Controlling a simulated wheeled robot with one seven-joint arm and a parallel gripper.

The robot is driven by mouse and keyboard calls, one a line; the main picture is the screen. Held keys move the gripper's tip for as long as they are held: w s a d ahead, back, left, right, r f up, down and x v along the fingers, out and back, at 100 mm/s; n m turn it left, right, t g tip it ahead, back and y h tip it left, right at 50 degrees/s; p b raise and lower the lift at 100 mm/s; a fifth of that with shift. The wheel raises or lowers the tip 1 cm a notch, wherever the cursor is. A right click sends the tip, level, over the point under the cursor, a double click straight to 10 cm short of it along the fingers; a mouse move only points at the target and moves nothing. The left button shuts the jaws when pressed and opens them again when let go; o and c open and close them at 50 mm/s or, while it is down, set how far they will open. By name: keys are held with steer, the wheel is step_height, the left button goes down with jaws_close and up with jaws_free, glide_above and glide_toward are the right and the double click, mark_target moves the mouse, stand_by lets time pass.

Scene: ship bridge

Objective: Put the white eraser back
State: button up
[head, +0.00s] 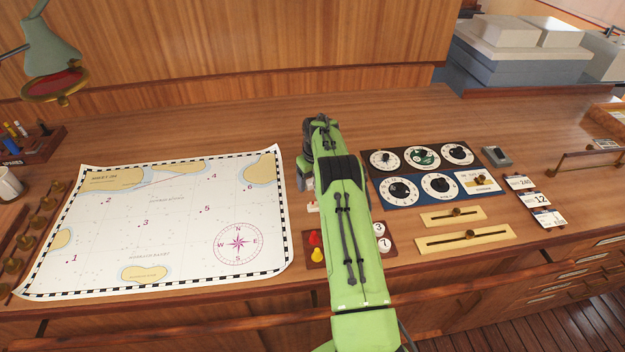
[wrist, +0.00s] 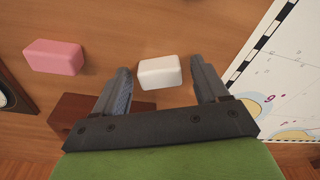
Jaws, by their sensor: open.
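The white eraser (wrist: 159,72) lies on the wooden desk in the wrist view, between the two fingers of my gripper (wrist: 160,74). The fingers are apart, one on each side of it, with a visible gap on the right. Whether they are down at its height is hard to tell. A pink eraser (wrist: 53,57) lies left of it in the wrist view. A dark red-brown wooden block or tray (wrist: 85,108) shows partly behind the gripper. In the head view my arm hides most of this spot; a small pale thing (head: 312,208) shows beside the arm.
A chart (head: 170,220) covers the desk left of my arm. Dial panels (head: 402,191) and brass sliders (head: 463,238) are on the right. A small tray (head: 314,262) with red and yellow pieces is near the front edge. The back of the desk is largely clear.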

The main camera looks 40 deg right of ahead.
step_height(320, 180, up, 12)
steer(key=s, duration=0.1)
steer(key=s+a+r+t, duration=0.1)
steer(key=s+a+r, duration=0.5)
steer(key=a+r, duration=0.3)
steer(key=s+a+r+t, duration=0.1)
steer(key=s+a+r, duration=0.4)
steer(key=a+r, duration=0.4)
steer(key=s+a+f+t, duration=0.1)
steer(key=s+a, duration=0.3)
steer(key=s, duration=0.8)
steer(key=s+a+f+t, duration=0.1)
steer(key=s+a, duration=0.3)
steer(key=s, duration=0.8)
steer(key=shift+s+a+f+n+p, duration=0.15)
steer(key=shift+a+f+n+p, duration=0.15)
steer(key=shift+f, duration=0.25)
